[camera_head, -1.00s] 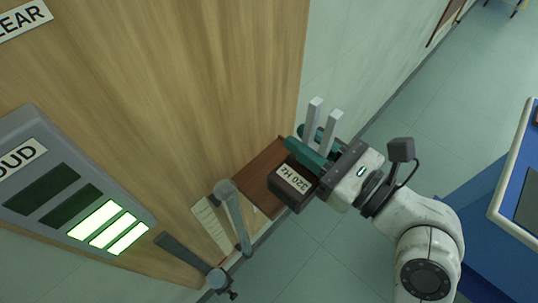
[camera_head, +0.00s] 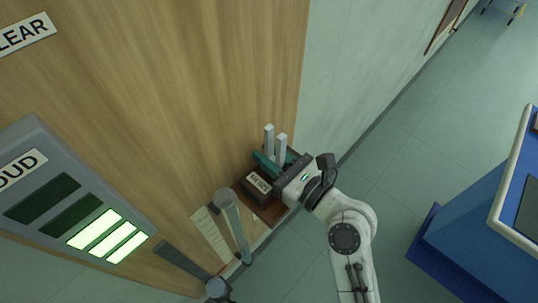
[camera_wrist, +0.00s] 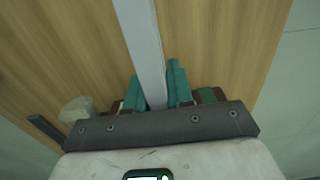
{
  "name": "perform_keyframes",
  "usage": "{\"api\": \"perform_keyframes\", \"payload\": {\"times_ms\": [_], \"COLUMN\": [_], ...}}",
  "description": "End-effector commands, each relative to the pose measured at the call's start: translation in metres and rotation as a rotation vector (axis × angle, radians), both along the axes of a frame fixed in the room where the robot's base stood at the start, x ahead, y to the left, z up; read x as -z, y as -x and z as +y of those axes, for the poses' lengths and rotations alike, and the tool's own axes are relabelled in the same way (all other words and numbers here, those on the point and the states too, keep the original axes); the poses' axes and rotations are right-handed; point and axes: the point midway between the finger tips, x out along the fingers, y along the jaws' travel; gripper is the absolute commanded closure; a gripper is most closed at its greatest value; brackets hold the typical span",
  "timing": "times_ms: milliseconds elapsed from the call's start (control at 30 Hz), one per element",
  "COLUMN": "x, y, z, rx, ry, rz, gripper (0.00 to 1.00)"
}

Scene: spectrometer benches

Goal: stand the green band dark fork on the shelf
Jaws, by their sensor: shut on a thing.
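The fork has two pale grey tines (camera_head: 275,146) standing upright on a dark box (camera_head: 261,188) with a white "320 Hz" label. My gripper (camera_head: 269,163) has teal fingers shut on the fork low on its tines. In the wrist view the near tine (camera_wrist: 143,45) rises between the teal fingers, and a green patch (camera_wrist: 208,95) shows at right, perhaps the box's band. The reddish-brown shelf (camera_head: 273,215) projects from the wooden panel, below the box. The box overlaps the shelf in the picture; I cannot tell whether they touch.
A grey panel (camera_head: 75,195) with lit green bars is on the wooden board (camera_head: 180,90). A blue bench (camera_head: 465,225) stands at right, with open floor between.

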Motion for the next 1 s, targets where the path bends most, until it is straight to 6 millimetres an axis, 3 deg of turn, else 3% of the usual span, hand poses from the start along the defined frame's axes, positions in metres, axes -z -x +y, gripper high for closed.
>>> {"api": "perform_keyframes", "payload": {"times_ms": [333,367,600,1000], "x": [0.0015,0.0023,0.0019,0.0005], "y": [-0.0002,0.0,0.0001,0.0051], "z": [-0.0001,0.0,-0.0001,-0.0077], "rx": [0.0,0.0,0.0,0.002], "ry": [-0.002,-0.001,-0.001,-0.001], "rz": [-0.002,0.0,0.0,0.0], "gripper": [1.0,0.77,0.54,0.53]}}
